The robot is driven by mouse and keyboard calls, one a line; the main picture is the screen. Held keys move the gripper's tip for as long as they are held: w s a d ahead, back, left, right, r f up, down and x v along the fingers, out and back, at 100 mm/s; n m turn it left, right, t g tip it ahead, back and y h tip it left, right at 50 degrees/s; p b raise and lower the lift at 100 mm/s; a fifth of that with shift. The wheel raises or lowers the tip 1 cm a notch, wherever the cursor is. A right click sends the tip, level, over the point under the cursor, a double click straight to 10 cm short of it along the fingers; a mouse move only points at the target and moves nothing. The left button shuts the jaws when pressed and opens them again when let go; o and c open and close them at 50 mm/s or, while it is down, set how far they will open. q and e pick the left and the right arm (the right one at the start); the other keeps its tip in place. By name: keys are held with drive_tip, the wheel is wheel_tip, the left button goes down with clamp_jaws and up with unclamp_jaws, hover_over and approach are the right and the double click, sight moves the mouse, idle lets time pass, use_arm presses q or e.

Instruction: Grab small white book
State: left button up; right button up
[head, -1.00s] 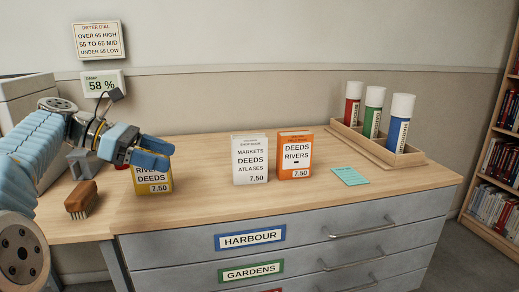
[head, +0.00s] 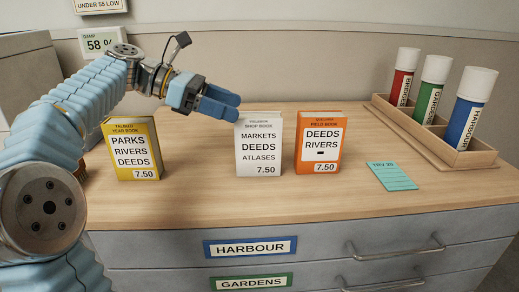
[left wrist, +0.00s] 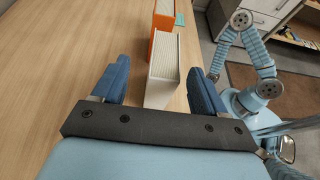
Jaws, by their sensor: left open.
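The small white book (head: 259,146) stands upright on the wooden cabinet top, between a yellow book and an orange book. Its front reads MARKETS DEEDS ATLASES. My left gripper (head: 222,104) is open and empty in the head view, at the upper left of the white book. In the left wrist view the white book (left wrist: 163,80) stands beyond and between the two open blue fingers (left wrist: 160,85), seen from above. I cannot tell how far apart they are. My right gripper is not in the head view.
The orange book (head: 318,142) stands just right of the white one. The yellow book (head: 137,150) stands left, near my left arm. A teal card (head: 392,176) lies at right. A wooden rack (head: 459,155) holds red, green and blue tubes. Drawers (head: 300,250) are below the front edge.

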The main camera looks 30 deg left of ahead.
sight(247, 115)
use_arm(q)
drive_tip(key=x, duration=0.2)
drive_tip(key=b+x, duration=0.1)
drive_tip(key=x, duration=0.3)
drive_tip(key=shift+s+d+f, duration=0.15)
drive_tip(key=shift+s+f, duration=0.05)
drive_tip(key=shift+s, duration=0.2)
drive_tip(key=shift+c, duration=0.3)
clamp_jaws()
